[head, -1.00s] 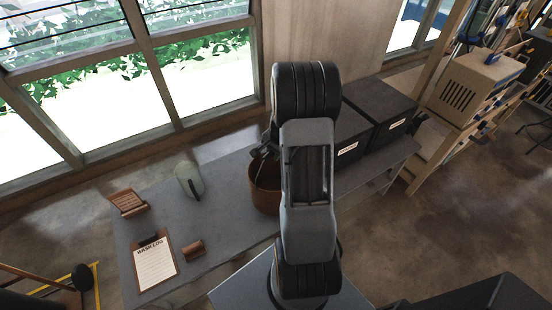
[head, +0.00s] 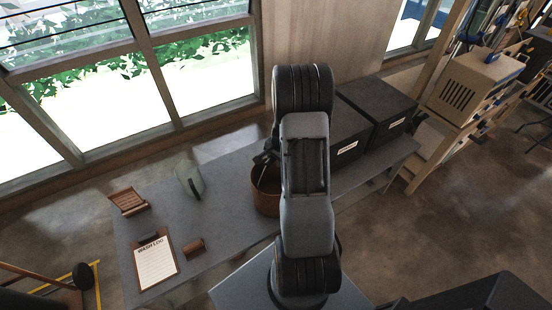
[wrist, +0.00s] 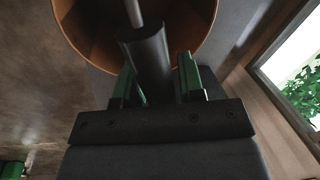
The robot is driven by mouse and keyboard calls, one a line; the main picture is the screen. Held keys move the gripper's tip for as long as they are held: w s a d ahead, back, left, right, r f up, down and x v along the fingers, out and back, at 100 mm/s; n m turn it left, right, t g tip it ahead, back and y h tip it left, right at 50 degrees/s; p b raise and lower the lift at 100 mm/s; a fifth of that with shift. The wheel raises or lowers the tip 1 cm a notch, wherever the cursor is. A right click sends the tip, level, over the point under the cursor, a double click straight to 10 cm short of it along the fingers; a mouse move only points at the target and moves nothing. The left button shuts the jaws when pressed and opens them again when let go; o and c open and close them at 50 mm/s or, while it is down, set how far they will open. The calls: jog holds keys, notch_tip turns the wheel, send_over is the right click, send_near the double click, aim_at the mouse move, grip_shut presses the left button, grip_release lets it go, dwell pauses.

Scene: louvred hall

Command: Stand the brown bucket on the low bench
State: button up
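The brown bucket (head: 266,200) stands upright on a long grey table (head: 215,235), partly hidden behind my arm. In the wrist view its open round mouth (wrist: 85,35) fills the top, with a thin rod and a dark cylindrical handle grip (wrist: 148,58) rising toward me. My gripper (wrist: 160,82) has its two green-padded fingers apart, one on each side of the grip. A narrow gap shows beside the right finger, so it looks open around the grip. In the head view my gripper (head: 265,155) is mostly hidden beside the bucket's rim. I cannot single out a separate low bench.
Dark lidded boxes (head: 385,105) stand right of the bucket. A clipboard (head: 155,263), a small brown block (head: 194,247), a wooden holder (head: 129,202) and a pale green object (head: 189,178) lie to the left. Windows line the back; a wooden shelf (head: 465,95) stands right.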

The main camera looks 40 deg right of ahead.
jog(key=shift+o, duration=1.1)
notch_tip(320, 180, up, 11)
jog(key=s, duration=0.2)
jog(key=s+a+r+n, duration=0.3)
jog(key=a+r+n, duration=0.4)
jog(key=a+r, duration=0.45)
jog(key=s+a+r+n+t, duration=0.1)
jog(key=s+a+n+t, duration=0.1)
jog(key=s+a+n, duration=0.6)
jog(key=a, duration=0.3)
jog(key=shift+r+h, duration=0.15)
jog(key=shift+h, duration=0.15)
jog(key=shift+d, duration=0.1)
